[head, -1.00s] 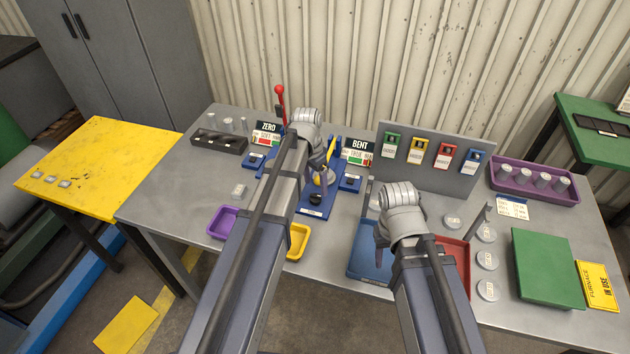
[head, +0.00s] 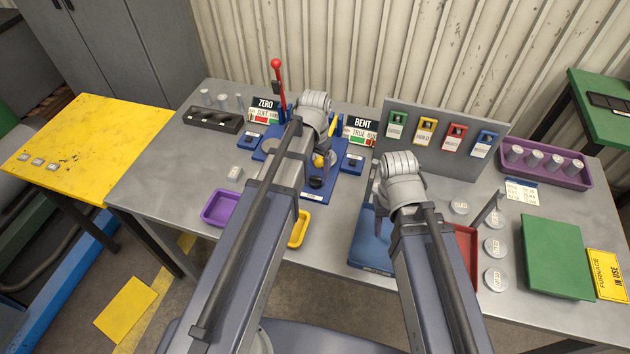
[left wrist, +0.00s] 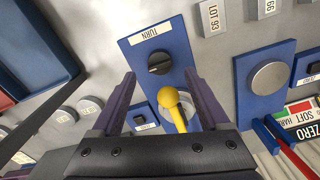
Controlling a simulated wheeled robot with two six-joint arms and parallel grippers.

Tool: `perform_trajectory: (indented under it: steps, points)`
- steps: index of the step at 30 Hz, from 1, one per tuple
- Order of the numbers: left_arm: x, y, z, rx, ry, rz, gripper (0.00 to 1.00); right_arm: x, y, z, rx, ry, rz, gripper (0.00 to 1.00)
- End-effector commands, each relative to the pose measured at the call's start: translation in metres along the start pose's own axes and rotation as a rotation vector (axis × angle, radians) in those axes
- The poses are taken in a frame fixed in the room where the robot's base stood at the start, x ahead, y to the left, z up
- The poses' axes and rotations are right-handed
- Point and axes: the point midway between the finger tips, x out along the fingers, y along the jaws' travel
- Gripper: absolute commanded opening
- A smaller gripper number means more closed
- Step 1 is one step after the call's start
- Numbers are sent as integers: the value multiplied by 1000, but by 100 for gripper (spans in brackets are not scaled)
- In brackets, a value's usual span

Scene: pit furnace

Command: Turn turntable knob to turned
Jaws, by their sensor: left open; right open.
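The turntable knob (left wrist: 159,64) is black and round with a raised grip bar, on a blue plate (left wrist: 137,45) labelled TURN. It also shows in the head view as a small dark knob (head: 316,182). My left gripper (left wrist: 160,78) is open, its two purple-grey fingers apart on either side of the knob in the picture; I see no contact. In the head view my left gripper (head: 324,150) is partly hidden by its own wrist, above the blue fixture. My right gripper (head: 382,200) is over the blue tray, its fingers mostly hidden.
A yellow ball-ended lever (left wrist: 172,102) stands close to the knob, between my left fingers in the picture. A red-handled lever (head: 277,75) stands behind. The blue tray (head: 368,240), purple tray (head: 220,207) and yellow tray (head: 299,230) lie near the front edge.

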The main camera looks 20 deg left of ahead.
Motion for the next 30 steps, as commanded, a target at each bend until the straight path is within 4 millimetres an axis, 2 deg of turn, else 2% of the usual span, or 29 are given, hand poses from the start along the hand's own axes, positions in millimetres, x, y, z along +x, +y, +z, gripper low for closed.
perform_trajectory:
  steps: [1, 10, 14, 22, 23, 30]
  points:
    - [13, 0, 0, 0, 0, 0, 78, 13, -1, -1, 0, 0, 0, 50]
    - [49, 0, 0, 0, 0, 0, 78, 49, -5, -3, 0, 0, 0, 50]
    - [55, 0, 0, 0, 0, 0, 78, 54, -5, -3, 0, 0, 0, 50]
    - [54, 0, 0, 1, 0, 0, 78, 54, -5, -3, 0, 0, 0, 50]
    - [54, 0, 0, 1, 0, 0, 77, 54, -5, -3, 0, 0, 0, 50]
    - [54, 0, 0, 1, 0, 0, 50, 54, -5, -3, 0, 0, 0, 50]
